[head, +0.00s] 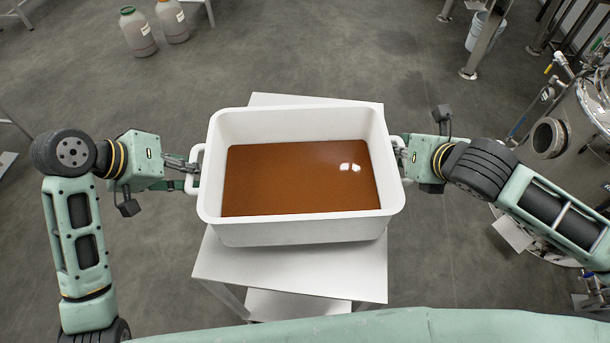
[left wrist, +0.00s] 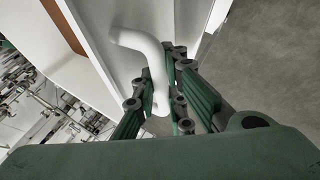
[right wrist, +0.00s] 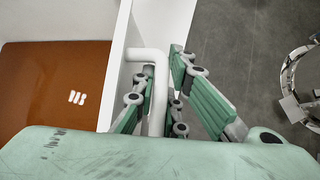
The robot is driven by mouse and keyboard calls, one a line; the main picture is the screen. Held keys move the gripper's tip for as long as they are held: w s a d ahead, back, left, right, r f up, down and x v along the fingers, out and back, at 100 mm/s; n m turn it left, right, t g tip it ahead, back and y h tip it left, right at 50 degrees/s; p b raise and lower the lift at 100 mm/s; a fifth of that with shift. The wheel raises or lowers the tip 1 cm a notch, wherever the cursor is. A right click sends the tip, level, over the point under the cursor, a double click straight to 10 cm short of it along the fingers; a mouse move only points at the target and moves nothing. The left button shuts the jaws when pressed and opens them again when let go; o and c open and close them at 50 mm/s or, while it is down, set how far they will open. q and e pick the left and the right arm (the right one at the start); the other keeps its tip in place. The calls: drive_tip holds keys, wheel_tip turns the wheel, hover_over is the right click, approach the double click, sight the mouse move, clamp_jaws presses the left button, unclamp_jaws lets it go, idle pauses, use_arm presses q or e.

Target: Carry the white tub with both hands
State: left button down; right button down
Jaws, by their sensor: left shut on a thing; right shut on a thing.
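The white tub (head: 310,232) holds a brown liquid (head: 300,180) with a level, shiny surface. It is over a small white table (head: 340,268); I cannot tell whether it touches the top. My left gripper (head: 190,171) is shut on the tub's left handle (left wrist: 145,45), which shows between its green fingers in the left wrist view. My right gripper (head: 401,155) is shut on the right handle (right wrist: 150,58), which shows between its fingers in the right wrist view. The far side of each grip is hidden.
Two bottles (head: 138,32) stand on the floor at the back left. A white bucket (head: 484,32) is at the back right. A steel tank (head: 575,120) with pipes stands on the right, near my right arm. The grey floor behind the tub is clear.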

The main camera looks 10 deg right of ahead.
use_arm(q)
drive_tip(key=shift+d+f+b, duration=0.2)
drive_tip(key=shift+f+b, duration=0.1)
drive_tip(key=shift+b, duration=0.1)
use_arm(e)
drive_tip(key=shift+a+f, duration=0.2)
drive_tip(key=shift+f, duration=0.05)
use_arm(q)
drive_tip(key=c, duration=2.1)
unclamp_jaws()
drive_tip(key=shift+s, duration=0.1)
use_arm(e)
drive_tip(key=c, duration=2.1)
unclamp_jaws()
drive_tip(key=shift+s+f, duration=0.1)
drive_tip(key=shift+f, duration=0.05)
use_arm(q)
drive_tip(key=o, duration=0.3)
drive_tip(key=shift+s+a, duration=0.2)
use_arm(e)
drive_tip(key=o, duration=0.3)
drive_tip(key=shift+s+d, duration=0.1)
drive_tip(key=shift+s, duration=0.05)
